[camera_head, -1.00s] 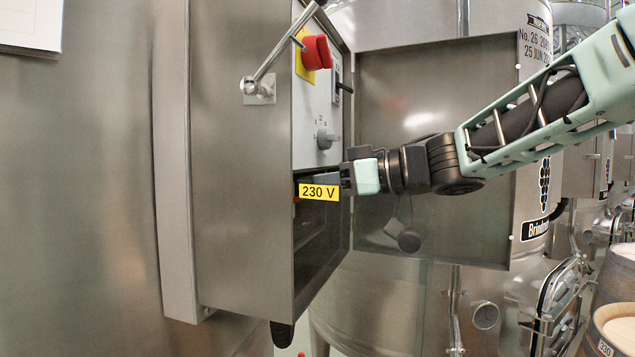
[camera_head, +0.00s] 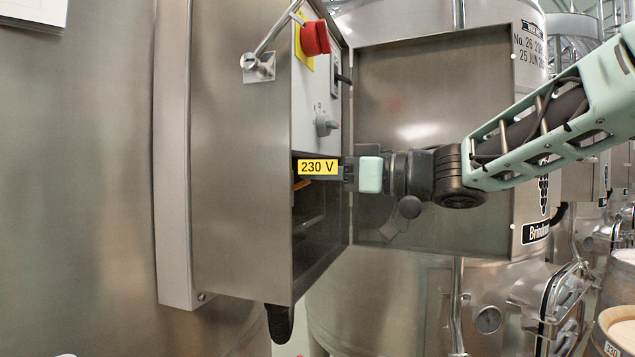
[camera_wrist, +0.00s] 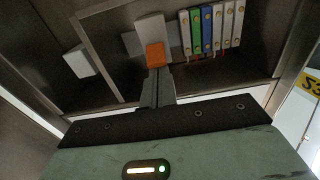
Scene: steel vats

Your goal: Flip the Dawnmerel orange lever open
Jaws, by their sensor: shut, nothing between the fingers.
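The orange lever (camera_wrist: 155,54) sits on a pale block inside the open steel cabinet (camera_head: 240,170). In the head view only a small orange part (camera_head: 301,184) shows, just below the yellow 230 V label (camera_head: 318,167). My gripper (camera_wrist: 156,76) is shut and empty. In the wrist view its fingertips are right at the near edge of the orange lever; I cannot tell whether they touch. In the head view my gripper reaches into the cabinet from the right, its fingertips partly hidden by the label. No Dawnmerel name is readable.
Above the opening are a red knob (camera_head: 315,38) on yellow and a grey rotary knob (camera_head: 326,123). The cabinet door (camera_head: 430,100) stands open behind my arm. Several coloured terminal blocks (camera_wrist: 207,30) stand right of the lever. A pale block (camera_wrist: 80,62) is at left.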

